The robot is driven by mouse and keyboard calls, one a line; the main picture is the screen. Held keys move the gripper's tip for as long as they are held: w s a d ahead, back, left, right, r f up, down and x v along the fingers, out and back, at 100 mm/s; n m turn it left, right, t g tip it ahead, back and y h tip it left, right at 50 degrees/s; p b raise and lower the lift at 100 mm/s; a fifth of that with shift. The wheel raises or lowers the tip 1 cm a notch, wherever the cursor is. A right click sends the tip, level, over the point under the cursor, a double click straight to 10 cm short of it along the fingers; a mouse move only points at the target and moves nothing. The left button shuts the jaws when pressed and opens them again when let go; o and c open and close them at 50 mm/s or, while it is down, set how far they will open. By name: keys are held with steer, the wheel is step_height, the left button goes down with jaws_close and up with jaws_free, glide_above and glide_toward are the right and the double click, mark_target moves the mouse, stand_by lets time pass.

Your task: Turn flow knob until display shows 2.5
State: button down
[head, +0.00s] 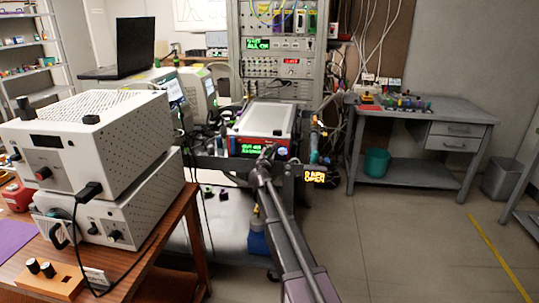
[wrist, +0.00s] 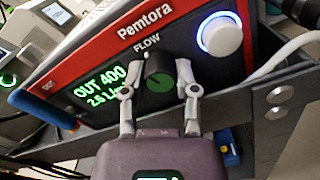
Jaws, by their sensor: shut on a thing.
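The red-fronted Pemtora unit (wrist: 115,48) carries the word FLOW above a dark round flow knob (wrist: 157,70). My gripper (wrist: 160,73) is shut on the knob, with one finger on each side of it. The knob's pointer mark cannot be made out.
A round button with a lit blue-white ring (wrist: 220,35) is right of the knob. A white cable (wrist: 283,55) runs beside the unit's right end. A blue handle (wrist: 42,108) is at lower left. White instruments (head: 90,140) stand on the left table.

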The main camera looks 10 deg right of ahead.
steer(key=shift+d, duration=0.1)
steer(key=shift+c, duration=1.8)
jaws_free()
steer(key=shift+s, duration=0.15)
steer(key=v, duration=1.1)
steer(key=shift+s+a, duration=0.25)
steer(key=shift+s, duration=0.05)
steer(key=shift+d, duration=0.1)
